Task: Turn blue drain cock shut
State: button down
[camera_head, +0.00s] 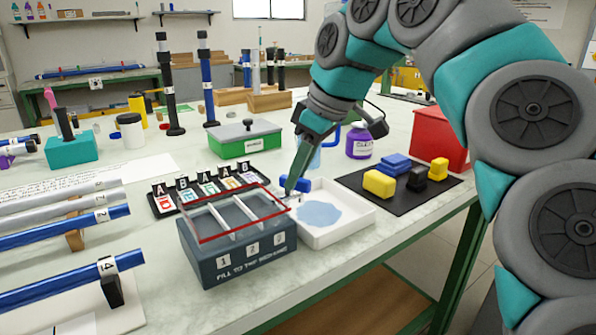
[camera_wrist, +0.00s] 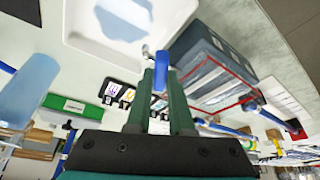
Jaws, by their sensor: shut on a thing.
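The blue drain cock (camera_head: 299,184) is at the right end of the dark grey box (camera_head: 237,262), beside the white tray (camera_head: 352,232). In the wrist view the blue handle (camera_wrist: 159,78) shows between my fingers, with a small metal spout next to it. My gripper (camera_head: 290,189) reaches down from above and is shut on the handle; it also shows in the wrist view (camera_wrist: 159,88). The box has three compartments, numbered 1 to 3, and a red line round it. The tray holds a pale blue puddle (camera_head: 319,213). The cock's exact angle is hard to tell.
Lettered cards (camera_head: 205,188) stand behind the box. A black mat (camera_head: 436,192) with yellow, blue and black blocks lies right of the tray. A green box (camera_head: 245,138) and a purple jar (camera_head: 359,142) stand behind. Blue and silver rods (camera_head: 60,229) lie at left.

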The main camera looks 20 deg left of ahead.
jog(key=shift+d+m, duration=0.1)
jog(key=shift+m, duration=0.2)
jog(key=shift+s+f+m+t+b, duration=0.15)
jog(key=shift+m+t+b, duration=0.15)
jog(key=shift+m+b, duration=0.2)
jog(key=shift+s+a+m+t+h+b, duration=0.2)
jog(key=shift+m+t+b, duration=0.15)
jog(key=shift+m, duration=0.65)
jog(key=shift+s+a+m+t+h+b, duration=0.1)
jog(key=shift+m+t+h+b, duration=0.25)
jog(key=shift+m, duration=0.65)
jog(key=c, duration=0.8)
grip_release()
jog(key=shift+r, duration=0.25)
